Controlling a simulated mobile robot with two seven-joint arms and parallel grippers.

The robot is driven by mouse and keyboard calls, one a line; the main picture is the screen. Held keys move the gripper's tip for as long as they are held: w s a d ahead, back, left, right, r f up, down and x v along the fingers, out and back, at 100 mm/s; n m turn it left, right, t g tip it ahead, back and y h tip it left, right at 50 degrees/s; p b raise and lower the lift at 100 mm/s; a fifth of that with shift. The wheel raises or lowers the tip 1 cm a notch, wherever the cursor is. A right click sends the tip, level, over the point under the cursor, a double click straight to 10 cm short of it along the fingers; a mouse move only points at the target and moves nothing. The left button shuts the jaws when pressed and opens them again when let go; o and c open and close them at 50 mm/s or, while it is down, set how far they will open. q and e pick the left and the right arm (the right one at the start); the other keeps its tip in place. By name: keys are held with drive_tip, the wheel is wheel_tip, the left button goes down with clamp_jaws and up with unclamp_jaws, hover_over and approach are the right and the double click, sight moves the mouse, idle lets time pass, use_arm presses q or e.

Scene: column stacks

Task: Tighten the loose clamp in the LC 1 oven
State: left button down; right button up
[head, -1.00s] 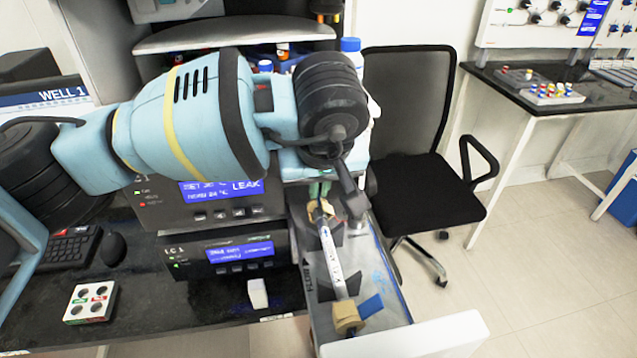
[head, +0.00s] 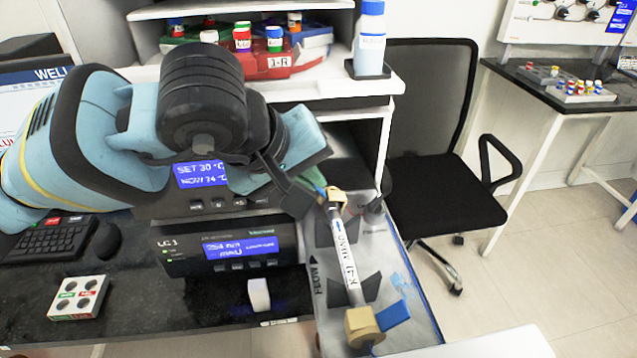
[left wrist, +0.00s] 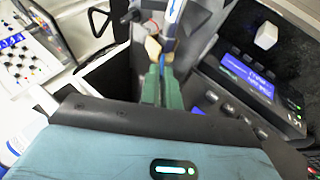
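The LC 1 unit (head: 228,247) stands on the bench with lit blue displays. To its right is a metal tray (head: 408,318) holding a white labelled column (head: 345,255) with a tan clamp at each end. The near clamp (head: 362,326) has a blue lever (head: 393,315) sticking out to the right. My left gripper (head: 318,192) is at the far clamp (head: 337,199). In the left wrist view its green fingers (left wrist: 161,80) are close together at the tan clamp (left wrist: 153,48), with a sliver of blue between them. The far clamp's lever is mostly hidden. My right gripper is not in view.
A white block (head: 259,294) and a vial holder (head: 79,298) sit on the dark bench left of the tray. A blue-capped bottle (head: 369,42) stands on the shelf above. A black chair (head: 430,180) is right of the tray.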

use_arm(q)
drive_tip(key=shift+a+f+h+b, duration=0.3)
drive_tip(key=shift+f+h+b, duration=0.25)
drive_tip(key=shift+b, duration=0.35)
drive_tip(key=shift+a+t+h+b, duration=0.15)
drive_tip(key=shift+t+h+b, duration=0.25)
drive_tip(key=shift+b, duration=0.35)
drive_tip(key=shift+s+a+n+h+b, duration=0.1)
drive_tip(key=shift+n+h+b, duration=0.25)
drive_tip(key=shift+b, duration=0.15)
drive_tip(key=shift+r, duration=0.1)
drive_tip(key=c, duration=1.6)
unclamp_jaws()
drive_tip(key=shift+v, duration=3.9)
